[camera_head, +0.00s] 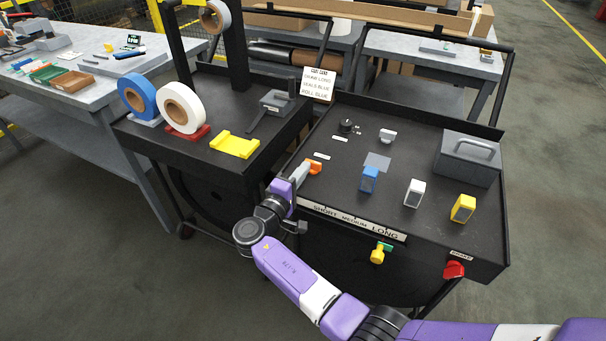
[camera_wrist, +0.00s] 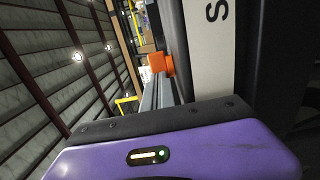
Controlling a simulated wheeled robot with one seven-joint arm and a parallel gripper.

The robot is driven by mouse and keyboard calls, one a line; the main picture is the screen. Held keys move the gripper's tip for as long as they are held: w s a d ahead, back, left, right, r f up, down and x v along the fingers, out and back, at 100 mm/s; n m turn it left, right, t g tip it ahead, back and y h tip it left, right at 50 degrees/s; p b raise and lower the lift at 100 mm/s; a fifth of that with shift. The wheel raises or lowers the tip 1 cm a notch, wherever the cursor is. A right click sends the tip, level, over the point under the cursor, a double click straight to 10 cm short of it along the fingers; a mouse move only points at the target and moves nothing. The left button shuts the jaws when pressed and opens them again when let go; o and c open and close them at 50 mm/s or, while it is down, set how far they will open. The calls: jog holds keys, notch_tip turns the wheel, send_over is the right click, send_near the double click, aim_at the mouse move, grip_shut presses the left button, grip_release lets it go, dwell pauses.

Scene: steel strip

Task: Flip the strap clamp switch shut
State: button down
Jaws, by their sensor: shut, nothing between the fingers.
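My gripper (camera_head: 303,173) is shut and empty at the left front edge of the black console, its grey fingers reaching over the edge. An orange block (camera_head: 314,166) shows right at the finger ends. In the wrist view the orange block (camera_wrist: 161,63) again sits at the end of my fingers (camera_wrist: 162,88). I cannot tell whether it is the clamp switch or part of the fingertips, nor whether there is contact. A small white label (camera_head: 322,155) lies just beyond it. No readable text names the strap clamp switch.
The black console (camera_head: 345,185) also carries a black knob (camera_head: 346,126), blue (camera_head: 369,180), white (camera_head: 414,193) and yellow (camera_head: 463,208) blocks, and a grey lidded box (camera_head: 468,157). Tape rolls (camera_head: 181,107) stand left.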

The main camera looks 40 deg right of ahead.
jog(key=shift+w+f+m+g+b, duration=0.25)
jog(key=shift+f+m+g+b, duration=0.25)
jog(key=shift+b, duration=0.5)
jog(key=shift+w+d+r+b, duration=0.1)
jog(key=shift+w+r+b, duration=0.35)
jog(key=shift+b, duration=0.1)
